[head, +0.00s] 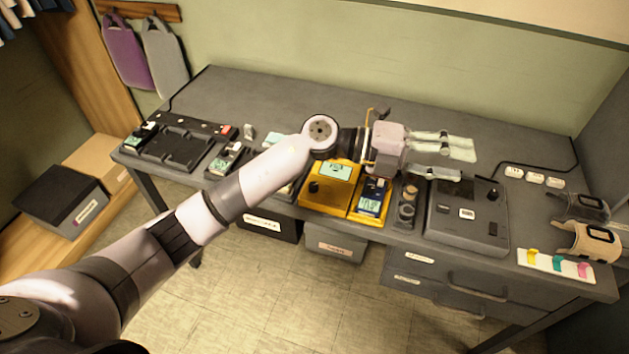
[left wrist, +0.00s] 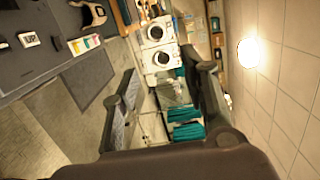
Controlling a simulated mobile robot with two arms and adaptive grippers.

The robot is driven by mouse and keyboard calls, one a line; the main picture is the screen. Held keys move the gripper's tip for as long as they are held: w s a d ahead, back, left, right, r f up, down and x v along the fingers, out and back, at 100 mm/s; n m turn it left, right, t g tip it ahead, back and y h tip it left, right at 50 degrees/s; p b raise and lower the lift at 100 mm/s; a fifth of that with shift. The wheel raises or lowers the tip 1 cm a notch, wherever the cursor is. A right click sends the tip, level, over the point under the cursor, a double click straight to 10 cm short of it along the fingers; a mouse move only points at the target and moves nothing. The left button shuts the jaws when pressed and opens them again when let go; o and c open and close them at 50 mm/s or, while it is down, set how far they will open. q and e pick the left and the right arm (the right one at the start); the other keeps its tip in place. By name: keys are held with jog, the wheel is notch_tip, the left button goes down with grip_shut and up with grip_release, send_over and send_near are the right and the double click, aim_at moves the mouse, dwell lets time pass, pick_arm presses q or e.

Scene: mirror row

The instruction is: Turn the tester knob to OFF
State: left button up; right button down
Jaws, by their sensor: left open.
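A yellow tester (head: 343,197) with a pale green display stands near the front edge of the table in the head view. Its round black knob (head: 314,187) is at the lower left of its face; the pointer setting is too small to read. My left gripper (head: 466,163) is open and empty, its fingers pointing right, to the right of the tester and above the table. My left arm passes just beyond the tester's upper left. In the left wrist view the open fingers (left wrist: 168,76) face away into the room. My right gripper is not in view.
A grey console (head: 466,226) with a black knob lies at the right, below the gripper in the picture. A dark tray (head: 178,150) and small devices are at the left. White sockets (head: 535,178) and a coloured-tab strip (head: 555,264) are at the right. The table's back is clear.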

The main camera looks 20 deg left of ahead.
pick_arm(q)
jog(key=w+a+f+m+g+y, duration=0.1)
jog(key=a+f+m+g+y, duration=0.15)
jog(key=a+f+y, duration=0.3)
notch_tip(320, 180, up, 2)
jog(key=n+y, duration=0.2)
jog(key=y, duration=1)
send_over(314, 184)
jog(key=shift+m+t, duration=0.35)
jog(key=shift+t, duration=0.1)
notch_tip(314, 184, down, 17)
jog(key=shift+s+f+p, duration=0.15)
jog(key=shift+p, duration=1.1)
jog(key=shift+c, duration=0.5)
grip_shut()
